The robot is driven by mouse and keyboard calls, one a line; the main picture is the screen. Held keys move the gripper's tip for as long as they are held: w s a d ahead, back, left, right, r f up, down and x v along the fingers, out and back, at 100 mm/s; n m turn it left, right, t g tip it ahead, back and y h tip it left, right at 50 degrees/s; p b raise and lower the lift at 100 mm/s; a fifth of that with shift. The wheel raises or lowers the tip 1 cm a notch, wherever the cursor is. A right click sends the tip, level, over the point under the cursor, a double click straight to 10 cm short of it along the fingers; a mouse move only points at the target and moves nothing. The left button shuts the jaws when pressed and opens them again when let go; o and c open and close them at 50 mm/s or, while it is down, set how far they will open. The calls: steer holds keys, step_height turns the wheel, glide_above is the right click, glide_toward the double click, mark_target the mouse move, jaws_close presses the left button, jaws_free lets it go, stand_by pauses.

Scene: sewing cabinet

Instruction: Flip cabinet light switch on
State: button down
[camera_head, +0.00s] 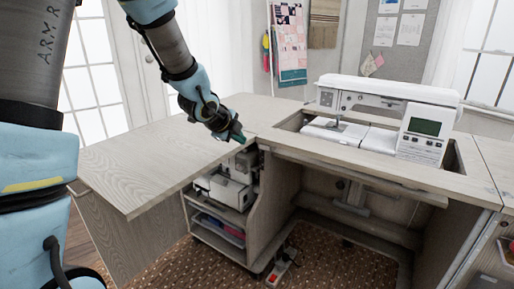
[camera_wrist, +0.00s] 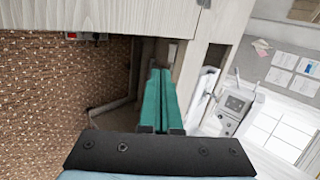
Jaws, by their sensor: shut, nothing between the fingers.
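The sewing cabinet (camera_head: 470,185) stands open, with a wide recess under its top. I cannot clearly make out the light switch in either view. A small pale plate (camera_wrist: 172,53) shows beyond my fingertips in the wrist view; I cannot tell whether it is the switch. My gripper (camera_head: 238,138) is just above the front edge of the cabinet top, near the corner over the side shelves. In the wrist view my gripper (camera_wrist: 161,71) has its green fingers together, empty, pointing toward the recess.
A white sewing machine (camera_head: 385,92) sits in the top's opening. The left leaf (camera_head: 150,165) extends out toward me. A serger (camera_head: 228,190) stands on the shelves below. A power strip with a red switch (camera_head: 281,270) lies on the patterned carpet (camera_head: 190,265). The recess is mostly clear.

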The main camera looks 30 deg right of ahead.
glide_toward(261, 148)
step_height(261, 148, down, 4)
steer(key=shift+w+d, duration=0.65)
steer(key=shift+d, duration=0.2)
steer(key=shift+w+d, duration=0.7)
steer(key=shift+d, duration=0.15)
